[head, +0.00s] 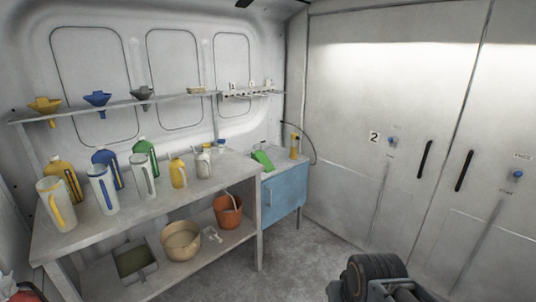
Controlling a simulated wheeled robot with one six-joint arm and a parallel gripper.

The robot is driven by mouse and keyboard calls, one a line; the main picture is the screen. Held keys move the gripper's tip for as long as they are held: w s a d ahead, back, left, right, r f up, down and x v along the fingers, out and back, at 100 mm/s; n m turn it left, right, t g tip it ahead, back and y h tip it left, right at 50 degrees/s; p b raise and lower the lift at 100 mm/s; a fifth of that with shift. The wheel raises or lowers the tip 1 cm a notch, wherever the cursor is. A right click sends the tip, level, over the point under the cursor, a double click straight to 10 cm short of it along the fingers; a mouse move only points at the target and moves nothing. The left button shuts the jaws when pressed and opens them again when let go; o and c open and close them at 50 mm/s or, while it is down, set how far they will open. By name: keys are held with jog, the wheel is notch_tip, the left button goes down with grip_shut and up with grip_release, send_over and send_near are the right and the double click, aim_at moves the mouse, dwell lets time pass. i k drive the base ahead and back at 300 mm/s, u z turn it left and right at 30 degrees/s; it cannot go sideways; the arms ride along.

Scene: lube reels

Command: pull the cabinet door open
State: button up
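The small blue cabinet (287,203) stands at the far end of the shelf bench, against the corner by the large pale doors. Its blue front door looks shut, with a slim vertical handle (270,197) near its left edge. A dark ribbed part of my arm shows at the bottom edge, right of centre, well short of the cabinet. My gripper's fingers do not show, so I see nothing held or touched.
A grey bench (150,197) with jugs runs along the left; an orange bucket (228,212) and a tan tub (181,241) sit on its lower shelf. A green object (263,159) and a yellow bottle (294,147) stand on the cabinet. Grey floor (290,255) before it is clear.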

aim_at(281, 193)
jog(key=i, duration=2)
jog(key=u, duration=2.9)
jog(key=i, duration=0.9)
jog(key=z, duration=2.9)
jog(key=i, duration=0.2)
